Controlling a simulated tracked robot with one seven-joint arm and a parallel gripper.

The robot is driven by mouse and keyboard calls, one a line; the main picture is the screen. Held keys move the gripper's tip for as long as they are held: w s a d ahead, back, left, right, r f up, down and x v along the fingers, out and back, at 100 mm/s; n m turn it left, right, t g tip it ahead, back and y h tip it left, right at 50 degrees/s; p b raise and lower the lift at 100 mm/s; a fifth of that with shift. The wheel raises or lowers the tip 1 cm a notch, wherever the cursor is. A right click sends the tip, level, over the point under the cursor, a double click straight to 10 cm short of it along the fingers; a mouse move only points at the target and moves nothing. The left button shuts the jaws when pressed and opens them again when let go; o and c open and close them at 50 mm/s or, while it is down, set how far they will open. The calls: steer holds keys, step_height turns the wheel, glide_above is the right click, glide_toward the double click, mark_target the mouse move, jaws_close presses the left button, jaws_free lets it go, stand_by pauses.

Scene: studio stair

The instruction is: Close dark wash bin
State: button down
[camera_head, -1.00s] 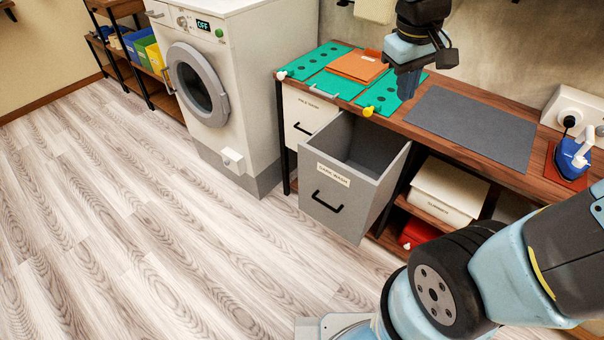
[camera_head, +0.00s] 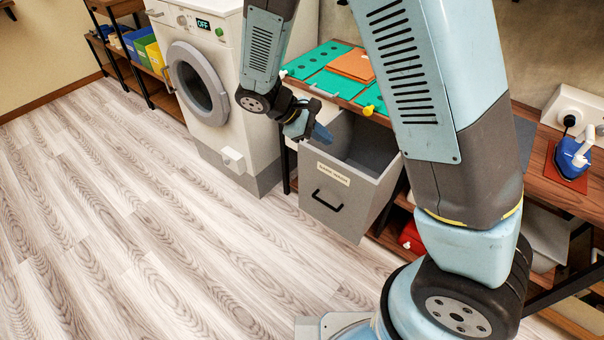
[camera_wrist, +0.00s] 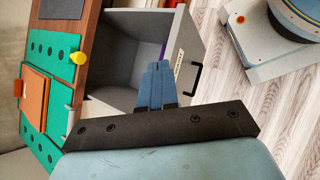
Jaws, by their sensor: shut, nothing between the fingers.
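The dark wash bin (camera_head: 347,199) is a grey drawer with a black handle and a label on its front. It stands pulled out from under the wooden worktop (camera_head: 532,166), and its inside is visible and looks empty in the head view. My gripper (camera_head: 322,137) is shut and empty, above the left part of the bin near its front. In the wrist view my gripper (camera_wrist: 160,70) points across the bin's front end, with the open bin (camera_wrist: 125,50) beside and behind it. I cannot tell whether the fingers touch the bin.
The washing machine (camera_head: 225,70) stands left of the bin. Green mats (camera_head: 333,83) and an orange cloth (camera_head: 352,66) lie on the worktop, with a yellow knob (camera_head: 368,111) at its edge. A blue iron (camera_head: 572,155) stands at the right. The floor before the bin is clear.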

steer(key=s+a+f+n+t+h, duration=0.1)
steer(key=a+f+n+t+h, duration=0.2)
steer(key=a+f+n+t, duration=0.45)
steer(key=n+t+y, duration=0.1)
steer(key=n+t, duration=0.5)
steer(key=n, duration=0.1)
glide_toward(307, 168)
steer(key=shift+g, duration=0.25)
steer(key=x, duration=0.6)
steer(key=shift+w+d+r, duration=0.1)
steer(key=shift+w+r, duration=0.15)
steer(key=shift+w, duration=0.1)
